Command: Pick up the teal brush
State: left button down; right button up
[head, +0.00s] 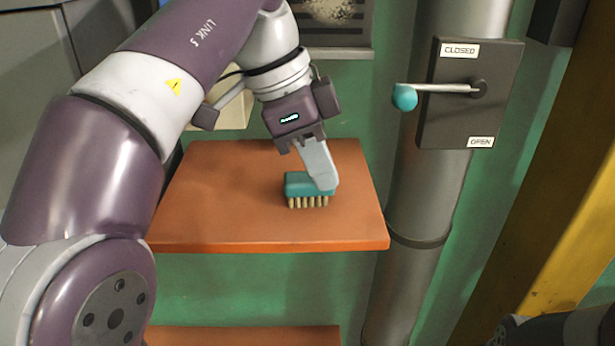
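The teal brush (296,187) sits bristles down on the orange shelf (220,215), towards its right side. Its pale bristles show along the front. My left gripper (322,186) reaches down to the brush from above. One grey finger overlaps the right part of the teal body. The other finger is hidden, so I cannot tell whether the fingers are closed on the brush or stand around it. My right gripper is not in view; only a part of that arm shows at the bottom right corner.
A grey column (440,190) stands right of the shelf. It carries a dark panel (440,125) marked CLOSED and OPEN, with a teal-knobbed lever (405,97). A yellow beam (560,210) slants at the right. Another orange shelf (245,336) lies below. The upper shelf's left part is clear.

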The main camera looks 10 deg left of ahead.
pick_arm(q)
jog(key=s+d+r, duration=0.4)
jog(key=s+r, duration=0.1)
jog(key=s, duration=0.2)
jog(key=shift+s+d+r, duration=0.15)
jog(key=shift+d+r, duration=0.15)
jog(key=shift+r, duration=0.1)
jog(key=shift+c, duration=1.9)
grip_release()
jog(key=shift+s+r, duration=0.1)
jog(key=shift+s, duration=0.15)
jog(key=shift+w, duration=0.1)
